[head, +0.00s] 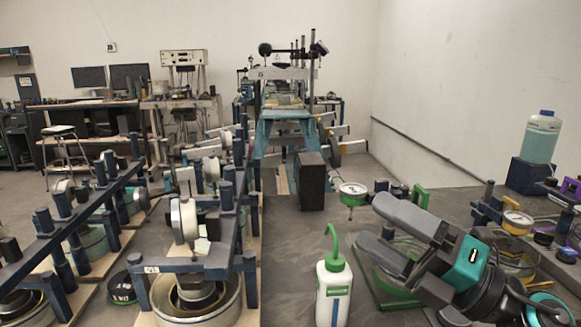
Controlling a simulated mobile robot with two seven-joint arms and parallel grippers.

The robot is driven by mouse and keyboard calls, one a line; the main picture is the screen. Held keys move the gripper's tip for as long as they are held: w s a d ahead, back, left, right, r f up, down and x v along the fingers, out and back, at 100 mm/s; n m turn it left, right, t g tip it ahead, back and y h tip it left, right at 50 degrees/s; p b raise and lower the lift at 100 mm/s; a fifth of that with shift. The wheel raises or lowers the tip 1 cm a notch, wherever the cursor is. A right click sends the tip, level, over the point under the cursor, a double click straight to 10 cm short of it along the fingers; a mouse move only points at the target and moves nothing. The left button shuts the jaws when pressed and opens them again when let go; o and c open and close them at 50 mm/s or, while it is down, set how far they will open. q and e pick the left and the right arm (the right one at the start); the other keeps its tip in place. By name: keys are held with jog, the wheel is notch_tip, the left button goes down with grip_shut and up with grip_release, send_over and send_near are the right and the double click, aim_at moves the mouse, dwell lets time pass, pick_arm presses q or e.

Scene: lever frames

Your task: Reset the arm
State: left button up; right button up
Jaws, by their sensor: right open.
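My right gripper (371,221) comes in from the lower right and points left. Its two dark fingers are apart with nothing between them. It is above the grey bench surface, to the right of a white squeeze bottle with a green spout (333,283). My left gripper is not in view. Dark blue lever frames (228,215) stand at the left and centre. A round white dial (184,219) and a glass-walled round cell (235,297) belong to the nearest one. I cannot tell which part the task calls the arm.
A black block (311,181) stands behind the bottle. A dial gauge (353,190) lies behind my gripper, and another gauge (517,219) stands to its right. A blue-capped jug (541,137) is at the far right. Bare bench (290,250) lies left of the bottle.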

jog(key=d+f+m+t+h, duration=0.2)
jog(key=d+f+m+h, duration=0.55)
jog(key=m, duration=0.65)
jog(key=d+f+m+t+h, duration=0.2)
jog(key=d+f+m+h, duration=0.3)
jog(key=f+m+h, duration=0.55)
jog(key=s+a+f+m+g, duration=0.2)
jog(key=s+f+m+g, duration=0.2)
jog(key=s+f+g, duration=0.45)
jog(key=s+a+f+m+g, duration=0.25)
jog(key=s+f+g, duration=0.2)
jog(key=s, duration=0.65)
jog(key=w+a+f+t+y, duration=0.2)
jog(key=w+f+t, duration=0.5)
jog(key=f, duration=0.3)
jog(key=shift+w+a+t, duration=0.15)
jog(key=shift+w+t, duration=0.1)
jog(key=shift+t, duration=0.05)
